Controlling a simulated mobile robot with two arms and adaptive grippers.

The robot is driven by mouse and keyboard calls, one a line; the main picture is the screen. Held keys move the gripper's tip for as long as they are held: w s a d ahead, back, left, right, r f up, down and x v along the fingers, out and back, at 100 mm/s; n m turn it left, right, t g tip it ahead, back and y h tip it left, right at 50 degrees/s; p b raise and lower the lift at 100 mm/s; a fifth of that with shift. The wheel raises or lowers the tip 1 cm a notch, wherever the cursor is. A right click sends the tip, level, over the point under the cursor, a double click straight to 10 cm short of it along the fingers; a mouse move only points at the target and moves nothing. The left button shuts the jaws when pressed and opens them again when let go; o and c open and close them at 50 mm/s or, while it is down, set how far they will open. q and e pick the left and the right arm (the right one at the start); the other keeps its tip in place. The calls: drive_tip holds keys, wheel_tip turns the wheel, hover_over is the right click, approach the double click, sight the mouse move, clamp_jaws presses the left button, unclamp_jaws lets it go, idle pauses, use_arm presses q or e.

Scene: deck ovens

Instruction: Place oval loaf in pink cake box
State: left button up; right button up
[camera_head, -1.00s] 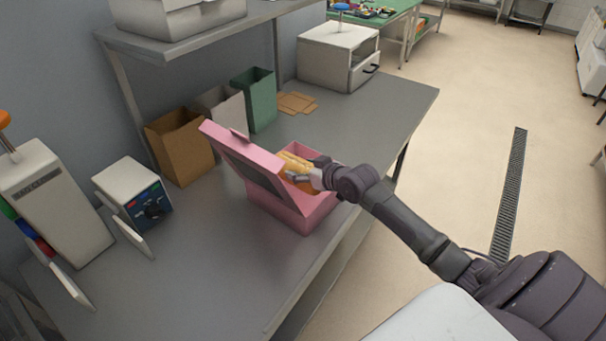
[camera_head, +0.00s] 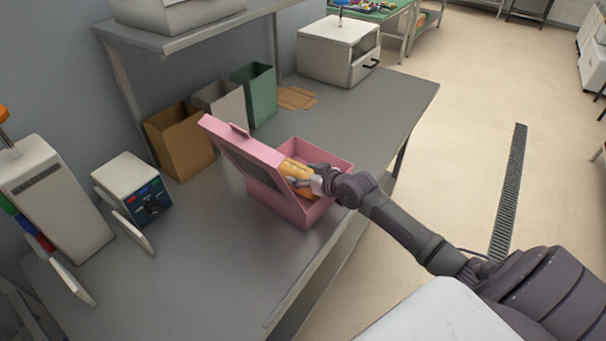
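The pink cake box (camera_head: 263,196) stands on the grey worktable with its lid (camera_head: 240,145) raised and tilted on the left side. The golden-brown oval loaf (camera_head: 296,170) is within the box opening, partly hidden by the lid and my gripper. I cannot tell whether it touches the box floor. My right gripper (camera_head: 306,179) reaches in from the right with its fingers around the loaf and appears shut on it. My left gripper is not in view.
Brown, grey and green paper bags (camera_head: 180,142) stand behind the box, near flat brown cardboard (camera_head: 296,98). A white machine with a blue panel (camera_head: 133,188) is at the left.

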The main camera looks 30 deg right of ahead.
drive_tip(key=o, duration=0.4)
drive_tip(key=shift+c, duration=0.2)
drive_tip(key=shift+r, duration=0.25)
drive_tip(key=shift+r+p, duration=0.45)
drive_tip(key=b+v, duration=0.1)
drive_tip(key=v, duration=1.1)
drive_tip(key=shift+s+f, duration=0.15)
